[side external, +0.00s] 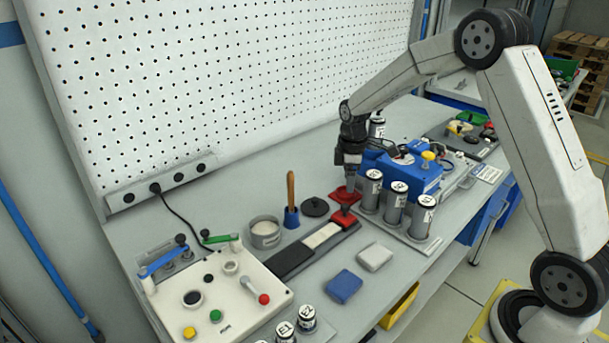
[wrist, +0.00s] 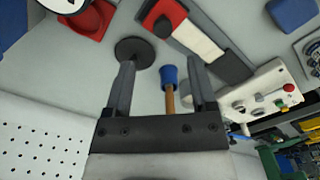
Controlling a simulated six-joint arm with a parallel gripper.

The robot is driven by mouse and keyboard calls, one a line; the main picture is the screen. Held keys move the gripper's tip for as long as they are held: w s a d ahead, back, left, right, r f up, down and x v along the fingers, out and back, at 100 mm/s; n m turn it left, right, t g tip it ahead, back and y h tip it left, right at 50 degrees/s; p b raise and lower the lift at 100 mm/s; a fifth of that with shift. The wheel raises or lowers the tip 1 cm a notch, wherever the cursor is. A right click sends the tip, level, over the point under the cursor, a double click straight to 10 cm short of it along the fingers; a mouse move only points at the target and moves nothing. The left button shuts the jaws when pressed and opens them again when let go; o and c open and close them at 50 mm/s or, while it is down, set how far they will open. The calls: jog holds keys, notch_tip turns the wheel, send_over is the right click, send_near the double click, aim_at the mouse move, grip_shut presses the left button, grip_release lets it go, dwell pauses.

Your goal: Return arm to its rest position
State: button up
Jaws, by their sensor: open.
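My gripper (side external: 348,183) points down over the bench in the side external view, just above or beside a small red dish (side external: 338,199); the exact height is hard to tell. In the wrist view, my gripper (wrist: 161,68) has its two fingers spread apart with nothing held between them. A wooden-handled tool in a blue cup (wrist: 168,75) shows in the gap below, apart from the fingers. My arm arches over from the right side of the side external view.
Several labelled cylinders (side external: 396,205) and a blue machine (side external: 402,170) stand close to the right. A red, white and black strip (side external: 322,235), a black disc (side external: 315,207) and a blue cup (side external: 291,218) lie nearby. A control panel (side external: 215,290) is at front left; a pegboard (side external: 230,90) stands behind.

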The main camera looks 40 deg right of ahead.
jog(key=shift+s+a+r, duration=0.2)
jog(key=shift+s+a, duration=0.2)
jog(key=shift+a, duration=0.1)
jog(key=s+a+m+t, duration=0.1)
jog(key=s+a+m, duration=0.3)
jog(key=s, duration=0.5)
jog(key=s+a+r+m+t, duration=0.1)
jog(key=s+a+m, duration=0.4)
jog(key=s+a, duration=0.2)
jog(key=shift+s+t, duration=0.3)
jog(key=shift+s, duration=0.95)
